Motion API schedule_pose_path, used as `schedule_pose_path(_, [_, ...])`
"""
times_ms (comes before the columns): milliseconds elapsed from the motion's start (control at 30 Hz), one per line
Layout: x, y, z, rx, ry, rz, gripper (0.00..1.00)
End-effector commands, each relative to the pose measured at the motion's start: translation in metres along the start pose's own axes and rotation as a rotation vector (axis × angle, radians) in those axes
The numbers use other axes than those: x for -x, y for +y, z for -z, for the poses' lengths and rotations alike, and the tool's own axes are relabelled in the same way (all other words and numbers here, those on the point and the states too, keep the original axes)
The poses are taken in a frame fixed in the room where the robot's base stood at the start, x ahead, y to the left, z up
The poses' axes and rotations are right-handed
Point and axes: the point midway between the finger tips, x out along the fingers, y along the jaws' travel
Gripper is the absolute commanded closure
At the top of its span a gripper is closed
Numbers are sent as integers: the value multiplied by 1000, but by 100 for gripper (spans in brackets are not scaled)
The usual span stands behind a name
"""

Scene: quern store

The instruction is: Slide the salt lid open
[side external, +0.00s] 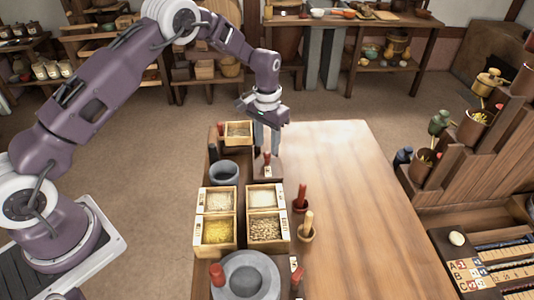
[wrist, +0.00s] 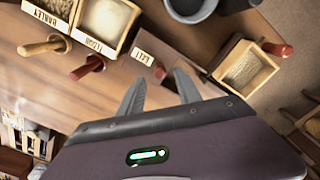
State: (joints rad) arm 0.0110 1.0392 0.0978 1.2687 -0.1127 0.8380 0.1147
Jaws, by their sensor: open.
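The salt box has a closed brown wooden lid (side external: 263,173) with a small upright red knob (side external: 267,157). In the wrist view, a pale label (wrist: 143,57), upside down and seemingly reading SALT, is on the box front, and the red knob (wrist: 158,71) shows beside it. My gripper (side external: 267,149) is open and points down over the lid. In the wrist view, its two grey fingers (wrist: 160,80) are apart, with the knob between their tips and nothing gripped. I cannot tell whether either finger touches the knob.
An open grain box (side external: 238,132) stands behind the salt box, a grey bowl (side external: 224,172) to its left. Open boxes of flour (side external: 265,198) and grain (side external: 267,228) stand nearer. Red-handled (side external: 300,197) and pale-handled (side external: 308,222) tools stand at right. The table's right side (side external: 355,200) is clear.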

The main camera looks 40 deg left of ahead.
Motion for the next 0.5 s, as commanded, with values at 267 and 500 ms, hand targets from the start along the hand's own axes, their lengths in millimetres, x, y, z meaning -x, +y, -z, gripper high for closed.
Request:
schedule_pose_path(267, [-43, 0, -1, 0, -2, -1, 59])
schedule_pose_path(500, [-45, 0, 0, 0, 0, -1, 59])
